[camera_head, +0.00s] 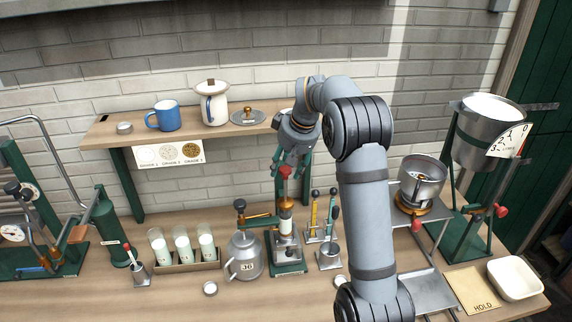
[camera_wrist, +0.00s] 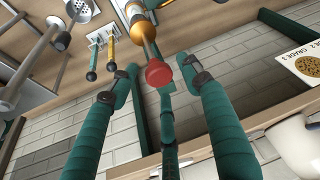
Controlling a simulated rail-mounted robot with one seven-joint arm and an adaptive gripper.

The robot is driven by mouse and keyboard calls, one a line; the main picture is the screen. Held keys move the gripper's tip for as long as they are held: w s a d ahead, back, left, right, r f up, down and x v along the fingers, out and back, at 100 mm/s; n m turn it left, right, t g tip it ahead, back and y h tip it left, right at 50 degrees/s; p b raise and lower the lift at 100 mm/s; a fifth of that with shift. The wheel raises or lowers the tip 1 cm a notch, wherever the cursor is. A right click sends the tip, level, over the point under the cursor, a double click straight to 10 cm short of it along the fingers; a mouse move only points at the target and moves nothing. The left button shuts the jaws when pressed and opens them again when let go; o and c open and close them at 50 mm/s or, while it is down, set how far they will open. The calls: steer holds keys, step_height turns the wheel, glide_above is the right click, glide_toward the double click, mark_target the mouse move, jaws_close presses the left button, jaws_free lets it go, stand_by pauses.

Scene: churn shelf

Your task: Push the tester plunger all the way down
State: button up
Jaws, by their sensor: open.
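The tester (camera_head: 287,262) stands on the bench on a green base, with a metal body and a white and orange upright part. Its plunger has a red knob (camera_head: 285,172) on top, standing well above the body. The knob also shows in the wrist view (camera_wrist: 158,73), with the orange collar below it. My gripper (camera_head: 285,163) is just above the knob, its green fingers pointing down. In the wrist view my gripper (camera_wrist: 157,78) has its fingers spread around the line to the knob. It is open and holds nothing. Whether a finger touches the knob cannot be told.
A kettle-like can (camera_head: 244,256) stands close left of the tester, beside a rack of white-filled tubes (camera_head: 188,262). Two handled tools (camera_head: 322,220) and a small metal cup (camera_head: 329,257) stand right. The wall shelf (camera_head: 100,137) holds a blue mug (camera_head: 168,116) and a white jug (camera_head: 213,108).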

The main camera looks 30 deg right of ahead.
steer(key=shift+d+f, duration=0.1)
steer(key=shift+d, duration=0.05)
steer(key=shift+c, duration=1.1)
jaws_close()
